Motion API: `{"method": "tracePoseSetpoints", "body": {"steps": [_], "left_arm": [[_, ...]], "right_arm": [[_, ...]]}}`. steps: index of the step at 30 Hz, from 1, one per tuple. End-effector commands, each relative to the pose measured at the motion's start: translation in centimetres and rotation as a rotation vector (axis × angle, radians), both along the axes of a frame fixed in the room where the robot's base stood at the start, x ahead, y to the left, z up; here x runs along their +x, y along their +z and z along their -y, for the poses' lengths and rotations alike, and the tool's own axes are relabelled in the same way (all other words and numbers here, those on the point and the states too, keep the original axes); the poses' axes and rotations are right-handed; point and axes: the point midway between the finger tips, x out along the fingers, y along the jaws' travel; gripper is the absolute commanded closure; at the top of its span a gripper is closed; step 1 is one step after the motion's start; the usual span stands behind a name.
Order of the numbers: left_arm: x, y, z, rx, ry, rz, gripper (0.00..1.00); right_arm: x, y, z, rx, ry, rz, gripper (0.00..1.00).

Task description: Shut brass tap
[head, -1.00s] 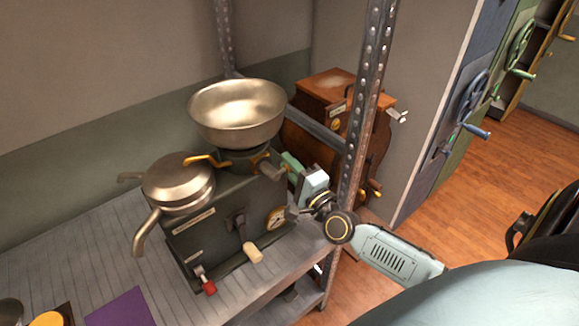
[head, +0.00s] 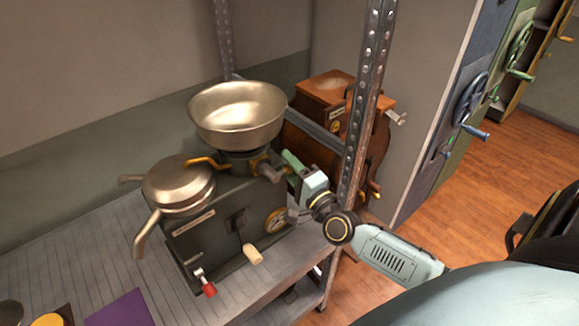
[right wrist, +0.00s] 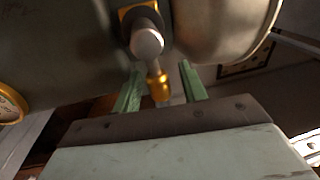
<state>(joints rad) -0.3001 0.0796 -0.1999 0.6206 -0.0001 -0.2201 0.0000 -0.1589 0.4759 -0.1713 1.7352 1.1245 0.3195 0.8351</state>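The brass tap sits on the dark machine (head: 200,240), below the wide metal bowl (head: 237,115). In the head view its brass collar and grey end (head: 270,173) show at the machine's right side. In the right wrist view its brass handle tip (right wrist: 159,86) lies between the two green fingers, with a small gap showing on each side. My right gripper (head: 291,164) is open around this tip; contact is not visible. A brass-coloured lever (head: 203,161) also shows left of the bowl's neck. My left gripper is not in view.
The machine stands on a grey slatted shelf (head: 80,260). Two spouts, a white-handled lever (head: 253,254) and a red-tipped lever (head: 208,289) stick out. A wooden cabinet (head: 330,88) stands behind.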

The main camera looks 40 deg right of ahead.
Motion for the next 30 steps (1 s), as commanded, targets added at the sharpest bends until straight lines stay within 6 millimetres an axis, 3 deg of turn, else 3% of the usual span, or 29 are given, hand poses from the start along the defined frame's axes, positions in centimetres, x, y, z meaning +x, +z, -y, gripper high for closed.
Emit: {"method": "tracePoseSetpoints", "body": {"steps": [10,24,30], "left_arm": [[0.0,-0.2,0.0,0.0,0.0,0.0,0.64],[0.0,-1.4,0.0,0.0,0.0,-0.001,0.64],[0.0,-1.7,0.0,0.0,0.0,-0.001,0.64]], "right_arm": [[-1.2,-0.3,0.0,0.002,0.0,-0.002,0.58],[-10.0,-1.9,0.2,0.0,0.002,-0.005,0.58],[-12.4,-2.1,0.3,0.0,0.0,-0.002,0.58]]}}
